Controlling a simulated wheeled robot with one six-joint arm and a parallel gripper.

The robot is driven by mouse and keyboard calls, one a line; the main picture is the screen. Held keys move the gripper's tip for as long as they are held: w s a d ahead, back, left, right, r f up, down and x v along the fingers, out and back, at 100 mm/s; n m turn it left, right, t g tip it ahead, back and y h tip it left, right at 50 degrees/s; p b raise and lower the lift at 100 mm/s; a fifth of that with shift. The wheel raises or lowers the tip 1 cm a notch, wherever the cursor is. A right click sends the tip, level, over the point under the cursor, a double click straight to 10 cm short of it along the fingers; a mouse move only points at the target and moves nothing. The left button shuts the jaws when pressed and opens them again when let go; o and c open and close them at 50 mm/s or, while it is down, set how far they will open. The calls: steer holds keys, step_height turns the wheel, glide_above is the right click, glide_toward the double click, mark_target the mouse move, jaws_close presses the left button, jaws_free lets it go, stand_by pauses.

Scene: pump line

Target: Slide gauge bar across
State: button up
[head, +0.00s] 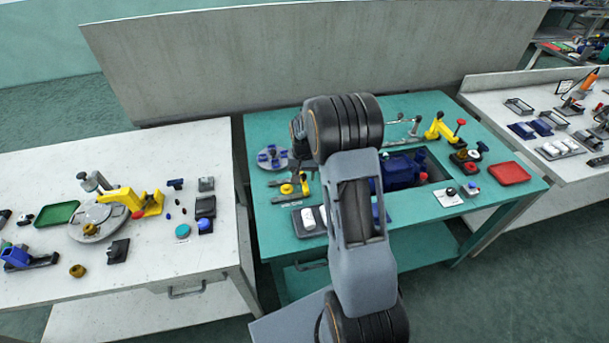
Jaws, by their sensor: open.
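I cannot tell for sure which thing is the gauge bar. A thin grey metal bar on small posts (402,121) stands at the back of the green table (277,218), right of my arm, and may be it. A blue pump body (402,170) sits in a dark recess in front of that bar, partly hidden by my arm. My arm rises from the bottom middle and bends over the green table.
A yellow clamp (440,128) and a red tray (508,173) are at the table's right. A round grey plate with blue parts (272,158), yellow-handled tools (288,188) and a dark tray with white pieces (308,221) are at its left. White benches stand on both sides.

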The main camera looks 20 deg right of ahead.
steer(key=shift+f, duration=0.45)
steer(key=shift+c, duration=0.4)
jaws_close()
